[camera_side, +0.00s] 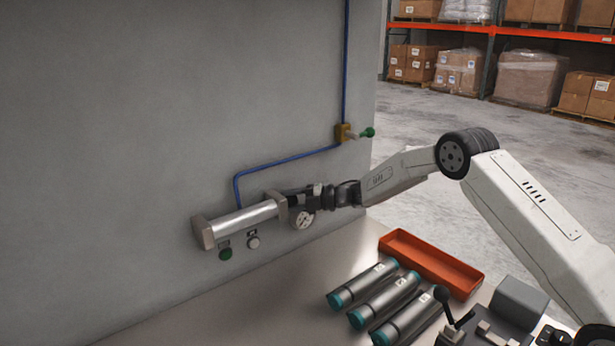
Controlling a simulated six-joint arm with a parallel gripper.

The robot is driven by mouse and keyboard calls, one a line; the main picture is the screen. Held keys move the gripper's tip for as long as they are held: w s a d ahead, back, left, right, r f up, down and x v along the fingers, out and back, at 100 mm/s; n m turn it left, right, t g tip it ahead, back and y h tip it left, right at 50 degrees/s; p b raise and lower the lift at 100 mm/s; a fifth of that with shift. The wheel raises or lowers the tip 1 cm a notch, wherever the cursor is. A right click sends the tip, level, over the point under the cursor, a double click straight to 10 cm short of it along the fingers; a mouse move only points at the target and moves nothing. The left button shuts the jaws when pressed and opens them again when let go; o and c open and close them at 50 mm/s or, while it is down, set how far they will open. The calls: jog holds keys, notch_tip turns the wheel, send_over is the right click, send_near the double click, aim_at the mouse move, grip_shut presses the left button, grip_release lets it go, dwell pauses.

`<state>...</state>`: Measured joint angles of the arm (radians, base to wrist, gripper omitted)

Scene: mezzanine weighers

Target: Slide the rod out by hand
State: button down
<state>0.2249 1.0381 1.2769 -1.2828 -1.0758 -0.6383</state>
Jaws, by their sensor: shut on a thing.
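A silver cylinder (243,219) with grey end blocks is fixed low on the grey wall, lying at a slant. My gripper (304,194) comes in from the right at the cylinder's right end block and is shut on the rod there. The jaws hide most or all of the rod, so I cannot tell how far it is out.
On the bench (270,300) lie several grey tubes (385,303) with teal ends and an orange tray (430,262). A black-knobbed lever (443,297) stands at the lower right.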

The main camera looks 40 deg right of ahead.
dwell(0.8)
jog(key=d, duration=0.9)
jog(key=shift+c, duration=1.3)
grip_release()
jog(key=shift+a, duration=0.1)
jog(key=v, duration=0.8)
jog(key=shift+w, duration=0.15)
